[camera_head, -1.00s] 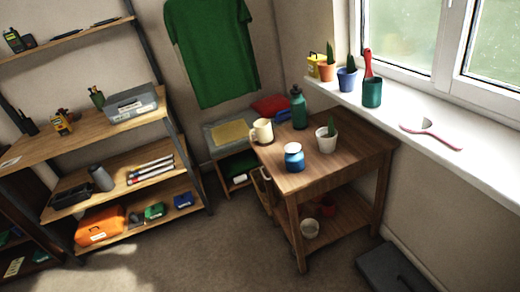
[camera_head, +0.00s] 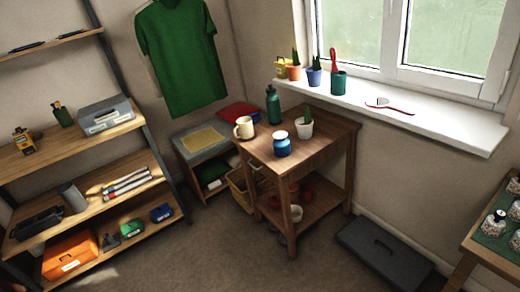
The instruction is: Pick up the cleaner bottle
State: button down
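I cannot tell for sure which item is the cleaner bottle. A dark green bottle (camera_head: 273,106) stands upright at the back of the small wooden table (camera_head: 325,147). My gripper is not in view, and nothing held shows.
A white mug (camera_head: 244,128), blue jar (camera_head: 282,145) and potted cactus (camera_head: 304,126) share the small table. A dark case (camera_head: 385,252) lies on the floor. Another table (camera_head: 490,255) stands at right. Carpet (camera_head: 210,255) is clear in front.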

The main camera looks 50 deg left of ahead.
aim_at(282, 148)
jog(key=u, duration=1.15)
jog(key=i, duration=1)
jog(key=z, duration=2.6)
jog(key=k, duration=0.9)
